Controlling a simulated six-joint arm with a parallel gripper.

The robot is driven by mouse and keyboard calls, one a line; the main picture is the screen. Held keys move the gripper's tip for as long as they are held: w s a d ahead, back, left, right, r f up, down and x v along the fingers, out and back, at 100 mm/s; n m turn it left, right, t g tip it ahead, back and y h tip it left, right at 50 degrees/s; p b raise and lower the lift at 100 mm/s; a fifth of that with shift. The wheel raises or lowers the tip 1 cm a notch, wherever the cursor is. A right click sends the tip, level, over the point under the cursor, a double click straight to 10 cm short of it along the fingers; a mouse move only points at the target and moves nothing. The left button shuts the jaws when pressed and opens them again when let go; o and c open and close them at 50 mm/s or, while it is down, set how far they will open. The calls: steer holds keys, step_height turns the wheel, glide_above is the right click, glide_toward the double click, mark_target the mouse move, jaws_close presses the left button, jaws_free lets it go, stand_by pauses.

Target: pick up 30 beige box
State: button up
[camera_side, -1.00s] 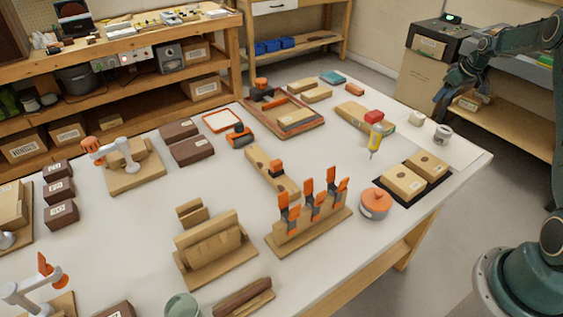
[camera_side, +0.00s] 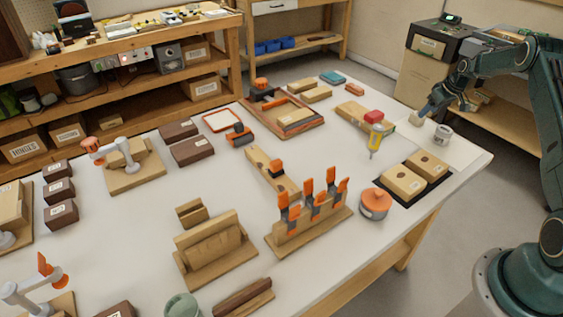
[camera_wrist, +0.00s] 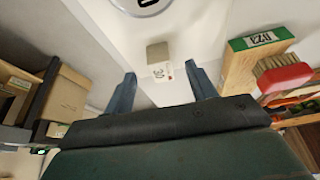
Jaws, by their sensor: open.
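The small beige box (camera_wrist: 158,52) stands on the white bench top, with a white label reading 30 on the face toward me. In the side view the beige box (camera_side: 415,119) is near the bench's far right edge. My gripper (camera_side: 427,110) is just above and right of it there, partly overlapping it in the picture. In the wrist view my gripper (camera_wrist: 160,74) is open and empty, its two fingers apart. The box lies between the fingertip lines and a little ahead of them. I cannot tell the exact height gap.
On the other side are a wooden block (camera_wrist: 246,62) with a green label end and a red-handled brush (camera_wrist: 284,74). Bare white bench surrounds the box.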

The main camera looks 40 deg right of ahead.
steer(key=shift+f, duration=0.1)
steer(key=shift+x, duration=2.6)
steer(key=c, duration=1.1)
steer(key=shift+d, duration=0.1)
step_height(320, 180, up, 20)
